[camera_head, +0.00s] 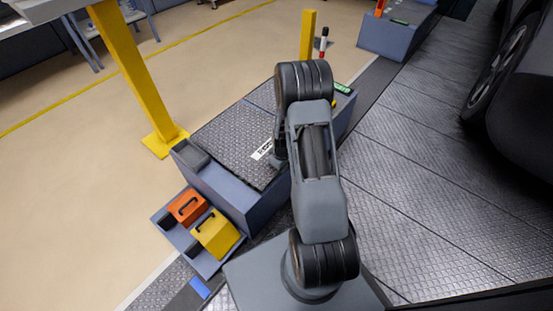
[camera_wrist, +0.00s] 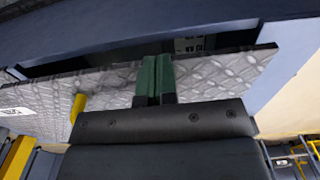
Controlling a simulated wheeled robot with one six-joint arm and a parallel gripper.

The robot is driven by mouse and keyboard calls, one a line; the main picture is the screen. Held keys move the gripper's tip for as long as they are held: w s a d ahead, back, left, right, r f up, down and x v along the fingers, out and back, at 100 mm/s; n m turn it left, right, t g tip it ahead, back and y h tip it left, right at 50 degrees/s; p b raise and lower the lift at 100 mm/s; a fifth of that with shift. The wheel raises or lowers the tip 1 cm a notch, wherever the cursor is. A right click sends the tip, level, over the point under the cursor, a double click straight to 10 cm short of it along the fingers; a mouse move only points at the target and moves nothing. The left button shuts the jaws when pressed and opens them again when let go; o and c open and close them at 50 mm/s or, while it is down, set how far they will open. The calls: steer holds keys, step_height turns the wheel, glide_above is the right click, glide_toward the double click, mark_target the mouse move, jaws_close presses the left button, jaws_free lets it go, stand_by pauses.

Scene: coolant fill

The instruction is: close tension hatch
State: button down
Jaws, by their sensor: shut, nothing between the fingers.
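The hatch is a grey diamond-plate panel (camera_head: 235,140) with a white label, on top of a blue-grey cabinet (camera_head: 265,206). In the wrist view the panel (camera_wrist: 215,75) crosses the picture, with a dark opening (camera_wrist: 100,58) between its edge and the cabinet. The hatch therefore looks partly open; its angle is hard to judge. My gripper (camera_wrist: 154,75) is shut and empty, its green fingertips together in front of the panel and overlapping its edge. Whether they touch it is unclear. In the head view my arm hides the gripper and part of the panel.
An orange case (camera_head: 187,207) and a yellow case (camera_head: 214,234) sit in a low tray left of my base. Yellow posts (camera_head: 135,75) stand beside the cabinet. A dark car (camera_head: 520,90) is at the right; the metal floor between is clear.

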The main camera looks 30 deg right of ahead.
steer(key=f, duration=0.1)
steer(key=f+b, duration=0.1)
steer(key=f, duration=0.1)
steer(key=f+b, duration=0.1)
steer(key=f, duration=0.1)
steer(key=shift+s, duration=0.25)
steer(key=s+d+r+p, duration=0.1)
steer(key=s+r+p, duration=0.1)
steer(key=r, duration=0.4)
steer(key=s+d+r+p, duration=0.1)
steer(key=s+r+p, duration=0.2)
steer(key=r+p, duration=0.2)
steer(key=shift+s+d+r, duration=0.2)
steer(key=shift+d+r, duration=0.05)
steer(key=shift+r, duration=0.75)
